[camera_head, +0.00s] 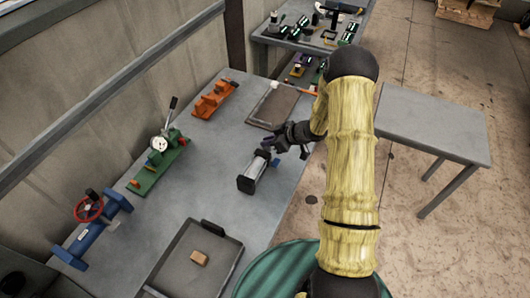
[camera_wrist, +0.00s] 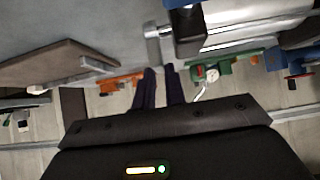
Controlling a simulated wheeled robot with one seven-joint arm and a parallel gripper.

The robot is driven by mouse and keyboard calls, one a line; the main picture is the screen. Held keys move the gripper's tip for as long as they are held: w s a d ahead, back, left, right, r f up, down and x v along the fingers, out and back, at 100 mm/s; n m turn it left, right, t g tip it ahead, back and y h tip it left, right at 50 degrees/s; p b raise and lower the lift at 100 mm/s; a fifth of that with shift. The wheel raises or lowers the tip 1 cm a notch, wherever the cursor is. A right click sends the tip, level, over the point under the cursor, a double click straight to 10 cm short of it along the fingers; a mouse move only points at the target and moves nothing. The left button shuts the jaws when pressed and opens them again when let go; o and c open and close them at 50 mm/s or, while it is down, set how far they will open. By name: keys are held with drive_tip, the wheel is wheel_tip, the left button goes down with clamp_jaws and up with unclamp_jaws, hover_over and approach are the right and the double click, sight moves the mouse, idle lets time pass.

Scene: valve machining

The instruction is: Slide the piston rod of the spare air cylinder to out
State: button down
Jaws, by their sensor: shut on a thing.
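The spare air cylinder (camera_head: 252,176), a silver and black body, lies on the grey workbench in the head view. My gripper (camera_head: 270,145) is at its far end, low over the bench. In the wrist view the cylinder's dark end block (camera_wrist: 189,32) is near the top. A silver piece, apparently the piston rod end (camera_wrist: 153,42), sits just beyond my two dark fingers (camera_wrist: 161,74). The fingers are close together and shut on the rod end. The exact contact and how far the rod extends are hard to see.
The workbench (camera_head: 215,150) also carries an orange fixture (camera_head: 214,99), a green fixture with a gauge (camera_head: 158,162), a blue valve with a red handwheel (camera_head: 92,232), a tray with a small tan block (camera_head: 199,258) and a flat brown tray (camera_head: 276,107). Bare bench lies left of the cylinder.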

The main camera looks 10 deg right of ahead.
drive_tip(key=shift+w+d+p, duration=0.3)
drive_tip(key=shift+w+d, duration=0.05)
drive_tip(key=shift+w, duration=0.05)
drive_tip(key=shift+w+d, duration=0.15)
drive_tip(key=shift+w, duration=0.1)
drive_tip(key=shift+w+d+p, duration=0.25)
drive_tip(key=shift+w+p, duration=0.05)
drive_tip(key=shift+p, duration=0.1)
drive_tip(key=c, duration=1.4)
unclamp_jaws()
drive_tip(key=shift+o, duration=0.2)
drive_tip(key=p+v, duration=0.5)
drive_tip(key=v, duration=0.3)
